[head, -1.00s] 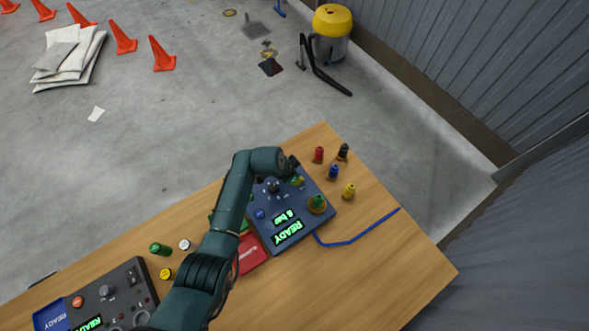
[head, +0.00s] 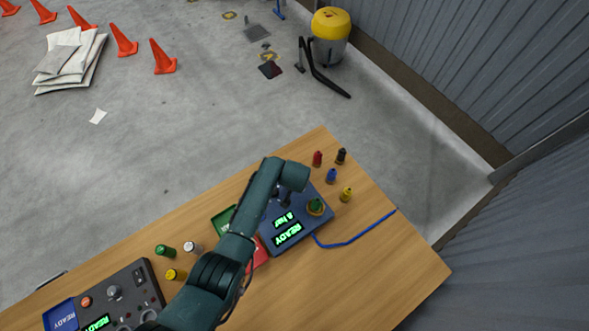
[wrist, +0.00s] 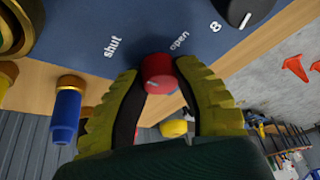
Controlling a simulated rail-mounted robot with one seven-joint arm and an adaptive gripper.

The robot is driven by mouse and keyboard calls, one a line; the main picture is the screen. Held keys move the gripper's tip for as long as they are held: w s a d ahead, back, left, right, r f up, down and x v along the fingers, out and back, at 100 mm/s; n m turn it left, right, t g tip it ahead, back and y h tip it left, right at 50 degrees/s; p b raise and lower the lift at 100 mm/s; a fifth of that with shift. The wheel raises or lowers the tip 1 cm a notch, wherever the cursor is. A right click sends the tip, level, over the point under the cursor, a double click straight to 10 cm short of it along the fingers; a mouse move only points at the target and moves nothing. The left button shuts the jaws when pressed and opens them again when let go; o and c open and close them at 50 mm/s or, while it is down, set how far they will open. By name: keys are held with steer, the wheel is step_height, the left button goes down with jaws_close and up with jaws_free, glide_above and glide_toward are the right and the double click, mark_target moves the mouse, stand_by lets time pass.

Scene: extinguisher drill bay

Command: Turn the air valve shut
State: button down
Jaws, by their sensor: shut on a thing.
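The air valve is a red knob (wrist: 158,72) on the blue panel (wrist: 175,20), between the printed words "shut" and "open" in the wrist view. My gripper (wrist: 162,80) has its two yellow-green fingers on either side of the knob and is shut on it. A faint pale mark shows on the knob's face, but I cannot tell exactly which way it points. In the head view, the panel (head: 264,238) shows a lit "READY" and a bar reading. My arm's end hides the knob and the fingers there.
A brass fitting (wrist: 15,25) and black dial (wrist: 240,10) flank the knob. Red (head: 317,159), black (head: 340,157), blue (head: 331,176) and yellow (head: 346,195) bottles stand beyond the panel. A second control panel (head: 120,290) is at lower left. A blue hose (head: 350,240) lies right.

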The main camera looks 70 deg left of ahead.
steer(key=shift+s+d+f+n, duration=0.1)
steer(key=shift+f+n, duration=0.1)
steer(key=shift+n, duration=0.3)
steer(key=shift+g, duration=0.3)
steer(key=c, duration=0.7)
jaws_free()
steer(key=shift+r, duration=0.1)
steer(key=shift+r, duration=0.5)
steer(key=v, duration=1.1)
steer(key=shift+d, duration=0.1)
